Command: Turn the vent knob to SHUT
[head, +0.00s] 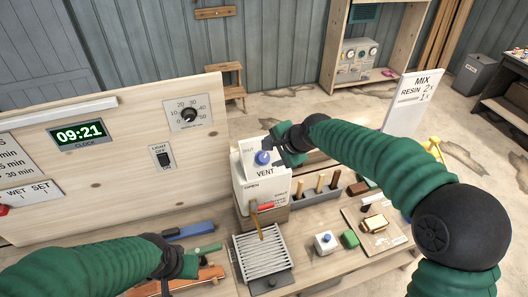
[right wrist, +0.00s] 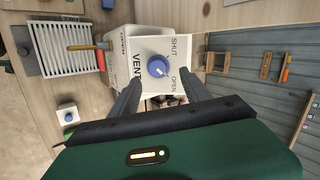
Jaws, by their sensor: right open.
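The blue vent knob (head: 262,158) sits on the white VENT box (head: 250,190) near the middle of the head view. In the right wrist view the knob (right wrist: 157,66) is on a white plate marked SHUT and OPEN, and its pale mark points toward OPEN. My right gripper (head: 284,150) is open and close to the knob. In the right wrist view its two fingers (right wrist: 160,85) lie either side, just short of the knob, with nothing between them. My left gripper (head: 186,264) is low at left over the bench, and its fingers are hard to make out.
A rack of tools (head: 325,190) stands right of the box. A small white box with a blue knob (head: 325,242) sits on the bench. An upright panel (head: 120,150) stands behind.

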